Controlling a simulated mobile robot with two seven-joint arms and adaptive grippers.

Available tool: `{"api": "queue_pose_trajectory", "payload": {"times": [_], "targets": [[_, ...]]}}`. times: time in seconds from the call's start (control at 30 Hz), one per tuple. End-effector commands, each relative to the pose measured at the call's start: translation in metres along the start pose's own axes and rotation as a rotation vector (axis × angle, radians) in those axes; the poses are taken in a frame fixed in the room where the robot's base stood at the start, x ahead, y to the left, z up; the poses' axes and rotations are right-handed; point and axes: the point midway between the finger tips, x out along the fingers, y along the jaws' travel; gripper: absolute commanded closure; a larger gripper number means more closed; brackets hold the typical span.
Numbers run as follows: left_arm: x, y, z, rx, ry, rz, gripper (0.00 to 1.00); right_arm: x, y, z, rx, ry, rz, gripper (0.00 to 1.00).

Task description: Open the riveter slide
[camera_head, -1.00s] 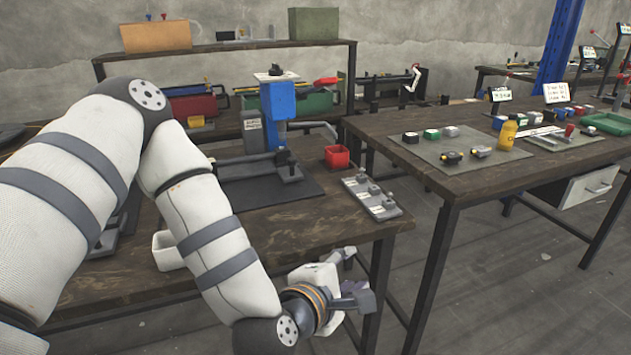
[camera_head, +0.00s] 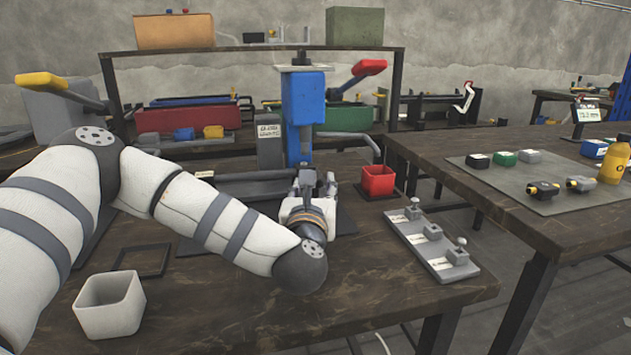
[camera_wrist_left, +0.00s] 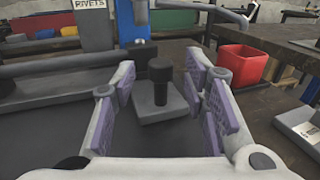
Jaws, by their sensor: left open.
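The blue riveter (camera_head: 303,105) stands on the near table, with a red-ended lever (camera_head: 368,68) at its upper right. In the left wrist view, a dark knob on a post (camera_wrist_left: 160,72) rises from a grey slide block (camera_wrist_left: 158,106) in front of the riveter's column (camera_wrist_left: 97,28). My left gripper (camera_head: 316,180) is in front of the riveter and hides its lower part in the head view. In the wrist view, the open fingers (camera_wrist_left: 165,92) show on either side of the knob, with gaps on both sides. My right gripper is not in view.
A red bin (camera_head: 378,181) stands right of the riveter, and a grey plate with several knobbed pieces (camera_head: 430,243) lies nearer. A white bin (camera_head: 109,306) stands at the table's front left. The table's front middle is clear.

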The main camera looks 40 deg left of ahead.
Motion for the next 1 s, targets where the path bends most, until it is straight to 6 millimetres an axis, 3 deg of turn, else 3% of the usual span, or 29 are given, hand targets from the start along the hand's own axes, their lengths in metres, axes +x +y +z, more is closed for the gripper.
{"api": "queue_pose_trajectory", "payload": {"times": [0.2, 0.47, 0.5, 0.67, 1.0], "targets": [[0.03, 0.0, -0.001, 0.003, 0.001, 0.0, 0.59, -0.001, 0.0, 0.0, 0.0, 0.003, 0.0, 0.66], [0.034, -0.001, -0.001, 0.003, 0.002, -0.002, 0.59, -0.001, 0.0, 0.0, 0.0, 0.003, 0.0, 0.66], [0.034, -0.001, -0.001, 0.003, 0.002, -0.002, 0.62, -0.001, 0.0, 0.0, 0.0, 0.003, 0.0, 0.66], [0.033, -0.001, -0.001, 0.003, 0.002, -0.002, 0.98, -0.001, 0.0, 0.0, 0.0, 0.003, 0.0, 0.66], [0.033, -0.001, -0.001, 0.003, 0.002, -0.002, 1.0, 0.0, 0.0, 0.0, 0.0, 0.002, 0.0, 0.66]]}}
